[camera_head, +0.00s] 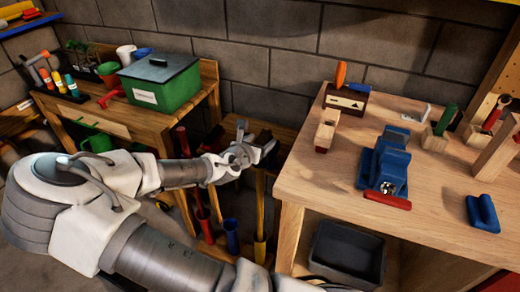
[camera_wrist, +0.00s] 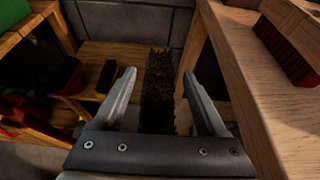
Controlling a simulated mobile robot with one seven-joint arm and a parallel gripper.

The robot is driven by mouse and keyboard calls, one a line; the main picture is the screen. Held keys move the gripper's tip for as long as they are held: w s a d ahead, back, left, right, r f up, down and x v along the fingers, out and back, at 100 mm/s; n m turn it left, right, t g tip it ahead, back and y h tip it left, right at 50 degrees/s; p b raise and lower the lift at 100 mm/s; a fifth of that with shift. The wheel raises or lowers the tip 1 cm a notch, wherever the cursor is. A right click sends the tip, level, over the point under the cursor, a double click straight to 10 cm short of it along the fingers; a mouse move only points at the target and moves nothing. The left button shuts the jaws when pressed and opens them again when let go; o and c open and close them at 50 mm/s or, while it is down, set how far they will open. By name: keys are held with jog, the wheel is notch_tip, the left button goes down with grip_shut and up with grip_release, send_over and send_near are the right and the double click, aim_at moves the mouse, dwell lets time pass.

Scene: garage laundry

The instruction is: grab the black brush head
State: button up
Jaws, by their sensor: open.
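The black brush head (camera_wrist: 158,95) shows in the wrist view as a long dark bristly strip, upright in the picture. It lies between the two fingers of my gripper (camera_wrist: 158,76), with a visible gap to each finger. In the head view, the dark brush head (camera_head: 264,137) is at the top of a yellow handle (camera_head: 260,205), between the two benches. My gripper (camera_head: 252,142) is open right beside it and partly hides it. Its near end is hidden behind my gripper's body in the wrist view.
The right workbench (camera_head: 300,185) stands close on the right, with a blue vise (camera_head: 385,165) and a wooden brush (camera_wrist: 290,45) near its edge. The left bench holds a green box (camera_head: 160,85).

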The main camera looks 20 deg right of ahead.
jog(key=shift+d, duration=0.1)
grip_shut()
dwell(0.4)
